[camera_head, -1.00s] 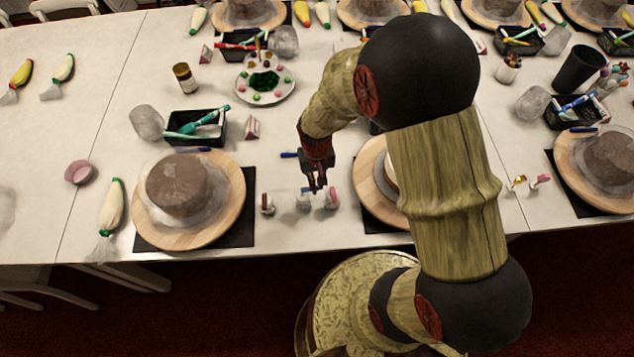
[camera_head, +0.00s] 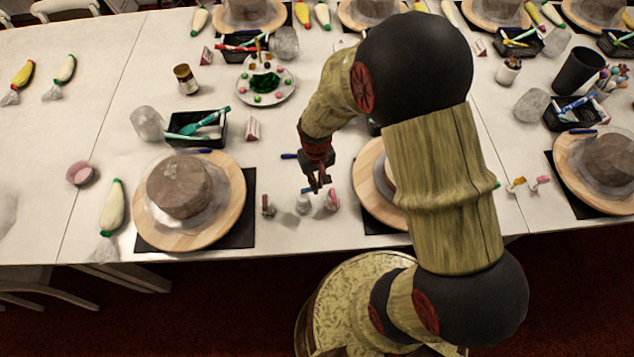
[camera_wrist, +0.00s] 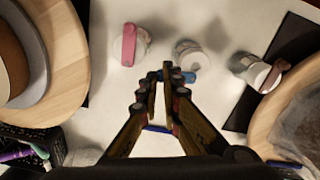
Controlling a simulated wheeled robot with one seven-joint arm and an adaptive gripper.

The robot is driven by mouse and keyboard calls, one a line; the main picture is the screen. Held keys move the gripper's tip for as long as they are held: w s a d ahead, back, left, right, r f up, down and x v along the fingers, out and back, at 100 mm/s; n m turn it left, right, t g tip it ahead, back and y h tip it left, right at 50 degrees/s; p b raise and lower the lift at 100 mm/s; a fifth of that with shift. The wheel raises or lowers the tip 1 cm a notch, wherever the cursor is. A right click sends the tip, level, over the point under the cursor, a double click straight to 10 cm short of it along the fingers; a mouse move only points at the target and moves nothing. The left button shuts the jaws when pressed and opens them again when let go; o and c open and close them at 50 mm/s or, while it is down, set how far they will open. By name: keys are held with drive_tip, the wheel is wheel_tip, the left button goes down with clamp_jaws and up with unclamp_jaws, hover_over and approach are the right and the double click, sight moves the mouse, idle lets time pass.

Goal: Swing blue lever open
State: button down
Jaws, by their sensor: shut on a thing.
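The blue lever (camera_head: 307,190) lies across the top of the middle small white bottle (camera_head: 303,205). It also shows in the wrist view (camera_wrist: 184,76), its blue end sticking out to the right of my fingers. My gripper (camera_head: 318,186) is just above the middle bottle, its fingertips pointing down. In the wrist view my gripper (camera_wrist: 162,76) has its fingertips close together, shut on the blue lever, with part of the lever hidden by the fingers. The middle bottle's body (camera_wrist: 190,54) stands upright behind the fingertips.
Wooden turntables (camera_head: 232,222) flank the bottles. A thin blue stick (camera_head: 289,156) lies behind, on the white table.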

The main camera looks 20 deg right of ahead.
drive_tip(key=c, duration=2)
unclamp_jaws()
drive_tip(key=shift+o, duration=0.2)
wheel_tip(320, 180, up, 12)
drive_tip(key=s+r+t, duration=0.2)
drive_tip(key=s+r, duration=0.5)
drive_tip(key=r, duration=0.3)
drive_tip(key=s+r+t, duration=0.3)
drive_tip(key=s+r, duration=0.4)
drive_tip(key=r, duration=0.4)
drive_tip(key=shift+s+r+t+b, duration=0.2)
drive_tip(key=shift+s+t+b, duration=0.1)
drive_tip(key=shift+b, duration=0.15)
